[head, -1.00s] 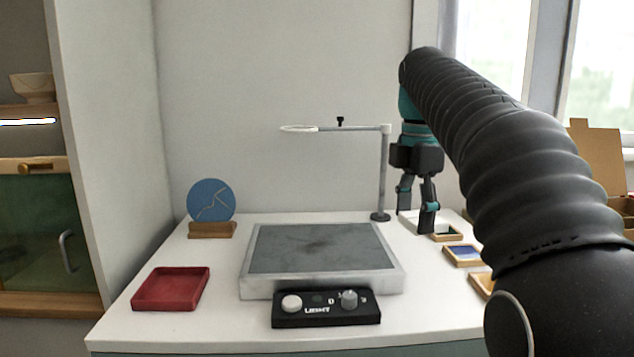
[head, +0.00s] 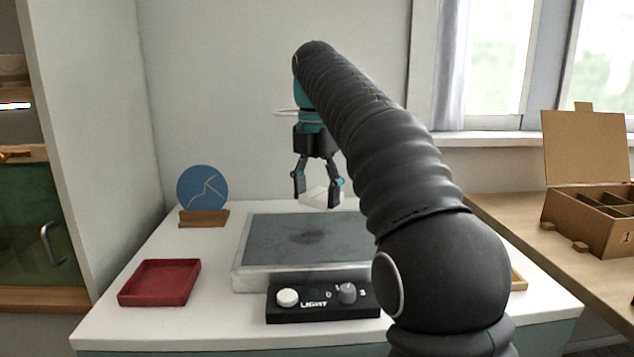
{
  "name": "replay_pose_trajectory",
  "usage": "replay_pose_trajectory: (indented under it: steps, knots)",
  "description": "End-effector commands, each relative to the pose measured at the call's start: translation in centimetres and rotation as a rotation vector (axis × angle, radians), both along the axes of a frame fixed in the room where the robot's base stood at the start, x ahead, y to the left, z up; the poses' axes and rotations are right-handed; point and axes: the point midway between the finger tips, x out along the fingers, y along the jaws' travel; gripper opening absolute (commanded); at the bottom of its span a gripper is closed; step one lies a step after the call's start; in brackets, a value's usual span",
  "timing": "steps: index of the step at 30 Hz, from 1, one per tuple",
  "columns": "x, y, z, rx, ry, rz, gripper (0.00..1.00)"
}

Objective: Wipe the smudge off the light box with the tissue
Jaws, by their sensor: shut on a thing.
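The light box (head: 265,245) is a flat box with a pale frame and a dark grey top, on the white table. A dark smudge (head: 308,237) shows near the middle of its top. My gripper (head: 318,198) is shut on the white tissue (head: 315,194) and holds it above the back part of the light box. The tissue looks clear of the surface, though the exact gap is hard to judge. My arm hides the right side of the light box.
A black control panel (head: 322,312) with a white button and a grey knob stands at the light box's front. A red tray (head: 160,283) lies to the left. A blue disc (head: 203,188) stands in a wooden holder (head: 203,218) behind it. An open cardboard box (head: 590,222) is at right.

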Motion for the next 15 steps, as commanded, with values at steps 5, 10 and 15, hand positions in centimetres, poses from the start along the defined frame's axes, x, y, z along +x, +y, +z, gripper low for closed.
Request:
replay_pose_trajectory:
  steps: [5,10,15]
  knots:
    - [-0.1,0.1,-1.7,0.000,0.001,0.000,0.34]
    - [-0.2,0.1,-3.2,0.000,0.001,0.001,0.34]
    - [-0.1,0.1,-4.9,0.000,0.001,0.001,0.34]
